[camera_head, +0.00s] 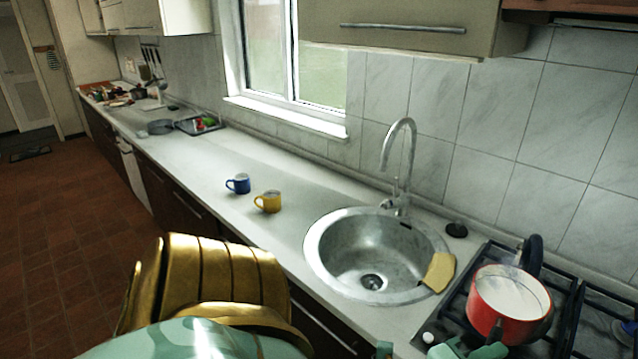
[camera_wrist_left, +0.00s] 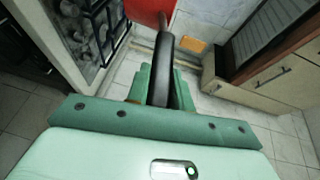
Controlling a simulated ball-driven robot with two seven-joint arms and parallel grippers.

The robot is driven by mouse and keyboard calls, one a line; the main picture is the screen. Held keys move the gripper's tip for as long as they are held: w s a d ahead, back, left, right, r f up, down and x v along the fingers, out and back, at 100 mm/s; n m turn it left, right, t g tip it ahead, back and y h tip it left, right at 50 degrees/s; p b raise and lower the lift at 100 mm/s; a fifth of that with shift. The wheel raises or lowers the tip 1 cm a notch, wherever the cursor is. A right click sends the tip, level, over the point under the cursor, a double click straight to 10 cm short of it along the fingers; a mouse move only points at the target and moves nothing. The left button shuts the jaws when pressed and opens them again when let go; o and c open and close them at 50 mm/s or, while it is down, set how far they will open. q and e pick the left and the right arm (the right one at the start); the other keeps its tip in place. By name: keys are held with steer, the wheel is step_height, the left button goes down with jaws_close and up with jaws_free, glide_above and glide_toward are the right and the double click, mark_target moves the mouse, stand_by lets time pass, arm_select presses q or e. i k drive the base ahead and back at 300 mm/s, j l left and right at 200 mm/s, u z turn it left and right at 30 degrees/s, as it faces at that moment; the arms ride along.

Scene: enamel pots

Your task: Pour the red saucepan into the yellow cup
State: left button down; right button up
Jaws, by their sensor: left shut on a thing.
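The red saucepan (camera_head: 508,312), with white contents, is over the hob at the right of the head view, looking roughly level. I cannot tell whether it touches the hob. My left gripper (camera_head: 468,349) is at the bottom edge, partly cut off. In the left wrist view, the left gripper (camera_wrist_left: 159,84) is shut on the saucepan's black handle (camera_wrist_left: 158,92), with part of the red pan (camera_wrist_left: 150,10) beyond it. The yellow cup (camera_head: 267,202) stands upright on the counter, left of the sink, far from the saucepan. My right gripper is out of view.
A blue cup (camera_head: 238,184) stands just left of the yellow one. The sink (camera_head: 322,262), with its tall tap (camera_head: 404,150), lies between saucepan and cups. A yellow cloth or sponge (camera_head: 440,271) is on its rim. A black handle-like thing (camera_head: 531,254) rises behind the saucepan.

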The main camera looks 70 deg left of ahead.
mark_target(268, 202)
steer(key=u, duration=0.45)
steer(key=i+u, duration=0.1)
steer(key=u, duration=0.8)
steer(key=l+u, duration=0.1)
steer(key=u, duration=0.8)
steer(key=l+u, duration=0.1)
steer(key=u, duration=0.35)
steer(key=i+l, duration=0.05)
